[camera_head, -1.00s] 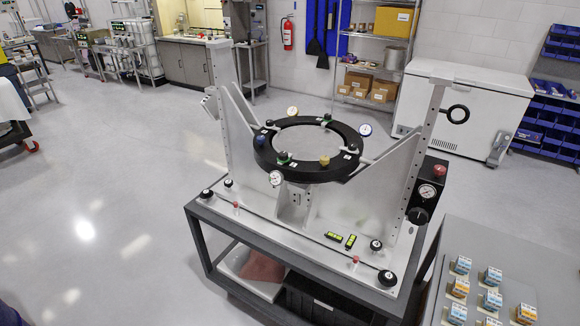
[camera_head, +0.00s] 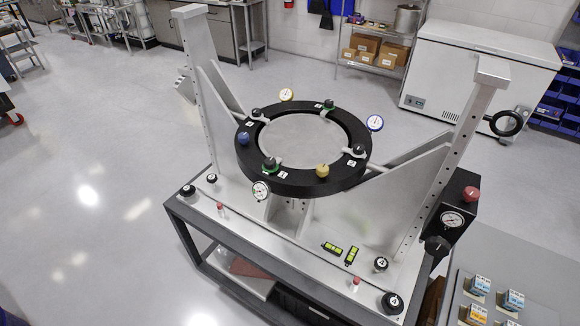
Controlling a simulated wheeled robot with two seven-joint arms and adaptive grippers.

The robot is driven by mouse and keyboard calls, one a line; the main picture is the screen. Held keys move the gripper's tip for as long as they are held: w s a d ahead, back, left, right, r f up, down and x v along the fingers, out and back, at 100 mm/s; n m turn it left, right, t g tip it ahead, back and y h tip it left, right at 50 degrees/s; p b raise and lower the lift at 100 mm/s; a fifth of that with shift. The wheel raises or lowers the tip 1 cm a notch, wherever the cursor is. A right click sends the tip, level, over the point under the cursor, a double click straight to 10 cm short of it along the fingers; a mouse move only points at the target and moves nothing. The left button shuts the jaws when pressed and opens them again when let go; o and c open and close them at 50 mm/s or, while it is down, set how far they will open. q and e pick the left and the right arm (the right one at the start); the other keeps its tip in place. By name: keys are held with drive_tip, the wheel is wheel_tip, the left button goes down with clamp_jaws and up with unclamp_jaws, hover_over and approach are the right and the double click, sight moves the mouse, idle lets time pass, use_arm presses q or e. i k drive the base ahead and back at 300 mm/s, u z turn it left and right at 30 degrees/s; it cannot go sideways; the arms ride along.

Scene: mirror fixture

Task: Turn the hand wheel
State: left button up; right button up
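A small black ring-shaped hand wheel (camera_head: 506,135) sticks out to the right of the fixture's right upright (camera_head: 468,125), in front of the white chest freezer. A large black ring (camera_head: 302,183) lies level between the two uprights, with several dial gauges and coloured knobs around it. A black box (camera_head: 459,207) with a gauge and a red button is on the right upright's outer side, with a black knob (camera_head: 437,246) below it. I cannot tell whether the hand wheel is turned. Neither of my grippers shows in the head view.
The fixture stands on a dark-framed cart (camera_head: 186,222). A grey table (camera_head: 540,268) with small labelled boxes is close at the lower right. The white chest freezer (camera_head: 480,75) and a shelf with cartons stand behind. The floor to the left is clear.

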sight(437, 248)
drive_tip(key=k, duration=0.4)
drive_tip(key=z, duration=1)
drive_tip(key=i, duration=0.5)
